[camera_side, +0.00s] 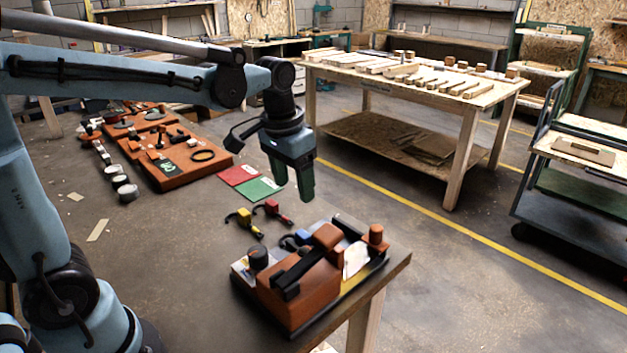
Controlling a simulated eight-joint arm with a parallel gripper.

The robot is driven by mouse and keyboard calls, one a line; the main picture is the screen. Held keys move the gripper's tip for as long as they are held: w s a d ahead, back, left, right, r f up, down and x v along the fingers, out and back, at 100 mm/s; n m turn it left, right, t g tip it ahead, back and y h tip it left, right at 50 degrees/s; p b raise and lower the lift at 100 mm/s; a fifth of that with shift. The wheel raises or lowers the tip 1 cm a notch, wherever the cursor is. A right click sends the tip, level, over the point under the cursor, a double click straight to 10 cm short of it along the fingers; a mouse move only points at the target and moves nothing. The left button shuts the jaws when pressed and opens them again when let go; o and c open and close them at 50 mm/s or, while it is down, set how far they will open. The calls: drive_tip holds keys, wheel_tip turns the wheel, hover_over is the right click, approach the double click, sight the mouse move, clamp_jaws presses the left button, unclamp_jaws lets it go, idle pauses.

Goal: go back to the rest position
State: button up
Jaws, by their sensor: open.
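My gripper (292,186) hangs in the air over the grey worktable (175,240), with its green fingers pointing down. It is open, and I see nothing between the fingers. It is above and behind the orange block assembly (302,290) at the table's front right corner, apart from it. A green mat (258,189) and a red mat (238,175) lie on the table left of the fingers. A yellow-and-black tool (244,221) and a red-and-black tool (272,211) lie below the gripper. A small blue-and-black item (296,240) lies beside the assembly, partly hidden by it.
An orange board with fittings (180,165) lies at the table's back left, with several grey cylinders (120,182) beside it. The table's middle left is mostly clear. A wooden table with wood pieces (415,75) and a blue trolley (575,200) stand apart behind and right.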

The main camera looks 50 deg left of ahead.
drive_tip(key=shift+s+d+f+t, duration=0.35)
drive_tip(key=shift+s+t, duration=0.55)
drive_tip(key=shift+s, duration=0.55)
drive_tip(key=shift+s+d+f+t, duration=0.15)
drive_tip(key=shift+s+f+t, duration=0.25)
drive_tip(key=shift+s+t, duration=0.8)
drive_tip(key=shift+s+d+f+t, duration=0.25)
drive_tip(key=shift+s+f+t, duration=0.25)
drive_tip(key=shift+s, duration=1.2)
drive_tip(key=shift+r, duration=0.15)
